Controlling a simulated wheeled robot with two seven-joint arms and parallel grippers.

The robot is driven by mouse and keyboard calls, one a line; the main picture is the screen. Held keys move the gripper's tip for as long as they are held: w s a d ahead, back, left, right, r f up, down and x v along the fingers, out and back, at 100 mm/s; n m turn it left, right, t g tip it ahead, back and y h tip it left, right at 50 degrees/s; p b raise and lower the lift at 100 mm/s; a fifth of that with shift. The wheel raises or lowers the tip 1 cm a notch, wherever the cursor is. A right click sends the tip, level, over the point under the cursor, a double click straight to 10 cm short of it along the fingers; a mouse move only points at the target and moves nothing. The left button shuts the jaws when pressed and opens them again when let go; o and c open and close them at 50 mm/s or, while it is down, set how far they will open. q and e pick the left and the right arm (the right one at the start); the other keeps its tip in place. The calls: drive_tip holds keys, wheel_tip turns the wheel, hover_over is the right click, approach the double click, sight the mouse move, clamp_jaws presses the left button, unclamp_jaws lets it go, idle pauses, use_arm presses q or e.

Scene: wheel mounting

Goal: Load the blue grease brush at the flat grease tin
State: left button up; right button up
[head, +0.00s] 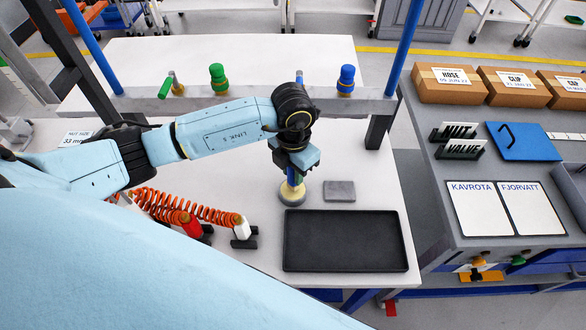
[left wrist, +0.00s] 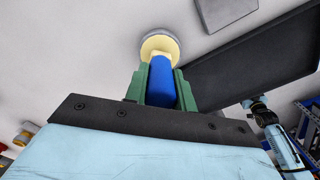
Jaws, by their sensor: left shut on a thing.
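My left gripper (head: 294,175) is shut on the blue grease brush (left wrist: 160,80), whose blue handle sits between the green finger pads. The brush points down, with its cream end at the flat grease tin (head: 292,196), a low round thing on the white table. I cannot tell how deep the end touches. My right arm shows small at the right of the left wrist view, its gripper (left wrist: 256,104) too small to read.
A black tray (head: 345,240) lies just right of the tin, and a flat grey block (head: 339,191) behind the tray. Orange coiled hoses (head: 190,208) lie to the left. A grey rail (head: 330,100) with green and blue knobs crosses behind. A side table (head: 510,180) stands right.

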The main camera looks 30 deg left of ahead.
use_arm(q)
drive_tip(key=shift+f, duration=0.25)
idle(0.3)
drive_tip(key=shift+f+b, duration=0.35)
drive_tip(key=shift+b, duration=0.15)
idle(1.0)
drive_tip(key=shift+r+p, duration=2.6)
drive_tip(key=shift+r, duration=1)
